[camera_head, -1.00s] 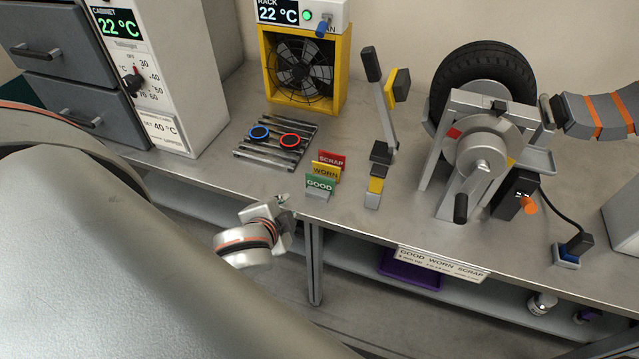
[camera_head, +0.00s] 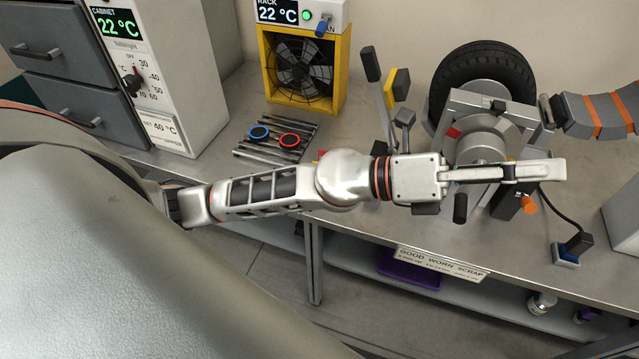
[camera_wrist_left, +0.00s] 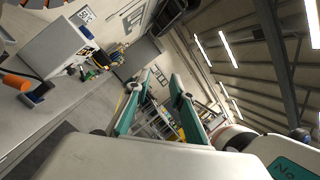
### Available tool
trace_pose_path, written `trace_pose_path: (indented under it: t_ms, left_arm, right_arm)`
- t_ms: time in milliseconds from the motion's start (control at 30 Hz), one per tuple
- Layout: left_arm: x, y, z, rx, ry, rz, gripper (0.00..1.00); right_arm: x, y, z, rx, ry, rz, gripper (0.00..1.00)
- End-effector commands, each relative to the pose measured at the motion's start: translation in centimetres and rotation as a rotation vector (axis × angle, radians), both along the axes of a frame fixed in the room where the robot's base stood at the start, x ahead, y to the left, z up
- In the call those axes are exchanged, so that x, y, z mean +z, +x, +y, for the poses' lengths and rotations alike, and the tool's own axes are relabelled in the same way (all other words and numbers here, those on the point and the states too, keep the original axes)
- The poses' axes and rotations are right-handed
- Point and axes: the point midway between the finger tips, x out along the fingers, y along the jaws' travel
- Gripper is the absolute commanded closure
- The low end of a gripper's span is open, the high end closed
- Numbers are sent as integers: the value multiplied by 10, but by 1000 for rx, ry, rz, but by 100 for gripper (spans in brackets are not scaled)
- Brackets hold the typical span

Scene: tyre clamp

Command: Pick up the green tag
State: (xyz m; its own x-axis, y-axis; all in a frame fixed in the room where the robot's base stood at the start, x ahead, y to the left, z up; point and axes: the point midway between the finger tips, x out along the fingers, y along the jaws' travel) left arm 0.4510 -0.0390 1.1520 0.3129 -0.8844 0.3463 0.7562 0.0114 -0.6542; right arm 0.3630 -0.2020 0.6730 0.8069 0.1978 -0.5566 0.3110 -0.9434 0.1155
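The green tag is hidden in the head view behind my left forearm. It stood in front of the yellow and red tags on the bench a second ago. Only a sliver of the red tag (camera_head: 321,154) shows above the arm. My left gripper (camera_head: 560,171) stretches to the right across the bench, in front of the tyre clamp (camera_head: 489,104), well right of the tags' place. In the left wrist view its two fingers stand apart with nothing held between them (camera_wrist_left: 161,90). The green tag is not recognisable there. My right gripper is not in view.
A slatted rack (camera_head: 252,155) with a blue and a red ring lies left of the tags' place. The yellow fan (camera_head: 303,68), an upright lever (camera_head: 377,85) and the tyre (camera_head: 484,65) stand behind the arm. A cabled plug (camera_head: 578,243) sits at the right.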

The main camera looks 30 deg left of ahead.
Motion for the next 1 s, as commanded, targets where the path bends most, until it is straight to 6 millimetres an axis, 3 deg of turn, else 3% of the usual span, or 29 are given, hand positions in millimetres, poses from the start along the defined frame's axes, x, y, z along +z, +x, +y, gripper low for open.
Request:
trace_pose_path:
  t_ms: [67,133,267,367,500,600,733,833,1000]
  left_arm:
    - [-27,-19,-17,-115,194,-145,77]
    - [-60,-32,-20,-211,369,-249,77]
    - [-131,-34,6,-363,717,-400,77]
    - [-181,-20,54,-456,995,-463,77]
    - [-225,15,153,-545,1383,-462,77]
    - [-233,36,225,-576,1607,-405,77]
    - [-228,52,298,-585,1808,-308,77]
    - [-222,58,334,-584,1902,-243,77]
    - [-222,59,359,-584,1961,-192,77]
  right_arm:
    - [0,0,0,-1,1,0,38]
    - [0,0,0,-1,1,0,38]
    - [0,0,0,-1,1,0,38]
    - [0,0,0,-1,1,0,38]
    - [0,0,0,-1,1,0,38]
    - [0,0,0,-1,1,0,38]
    - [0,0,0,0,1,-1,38]
    - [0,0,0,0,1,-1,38]
    - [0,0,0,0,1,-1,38]
